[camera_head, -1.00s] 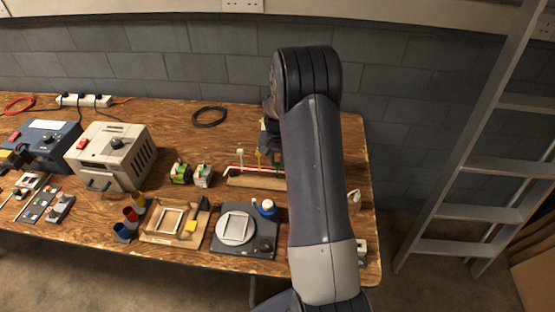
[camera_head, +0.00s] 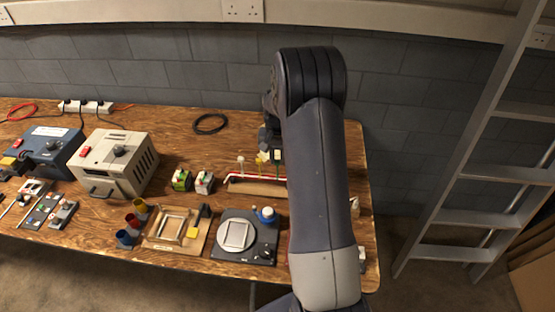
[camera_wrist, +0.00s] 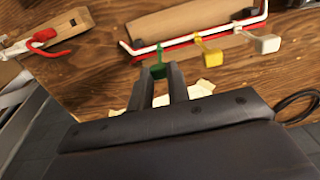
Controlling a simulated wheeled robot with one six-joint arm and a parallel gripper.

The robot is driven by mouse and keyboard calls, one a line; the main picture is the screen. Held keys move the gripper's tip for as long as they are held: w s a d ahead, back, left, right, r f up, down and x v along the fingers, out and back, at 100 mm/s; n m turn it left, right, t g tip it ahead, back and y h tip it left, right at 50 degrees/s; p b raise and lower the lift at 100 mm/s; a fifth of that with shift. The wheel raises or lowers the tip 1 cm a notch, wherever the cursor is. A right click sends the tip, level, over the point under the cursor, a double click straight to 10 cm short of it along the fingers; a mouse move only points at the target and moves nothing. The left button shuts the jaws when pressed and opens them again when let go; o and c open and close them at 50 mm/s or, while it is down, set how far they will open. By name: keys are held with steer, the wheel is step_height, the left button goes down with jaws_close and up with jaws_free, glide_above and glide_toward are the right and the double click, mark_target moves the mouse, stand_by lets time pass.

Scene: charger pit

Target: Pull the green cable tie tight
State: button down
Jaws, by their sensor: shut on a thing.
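The green cable tie (camera_wrist: 158,66) is in the wrist view, looped at the red and white cables (camera_wrist: 200,38), with its end between my fingertips. My gripper (camera_wrist: 164,82) is shut on that end. The green tie also shows in the head view (camera_head: 277,156), just left of my arm. A yellow tie (camera_wrist: 209,56) and a white tie (camera_wrist: 264,42) sit further right along the same cables. The cables run beside a wooden block (camera_wrist: 180,20). In the head view my arm hides most of my gripper and the right end of the block.
A black cable coil (camera_head: 209,123) lies on the bench behind.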

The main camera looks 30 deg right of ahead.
mark_target(278, 161)
steer(key=c, duration=1.3)
jaws_free()
step_height(278, 161, up, 11)
steer(key=shift+f+b, duration=0.1)
steer(key=shift+b, duration=0.45)
steer(key=shift+f, duration=0.15)
step_height(278, 161, down, 15)
steer(key=shift+b, duration=0.4)
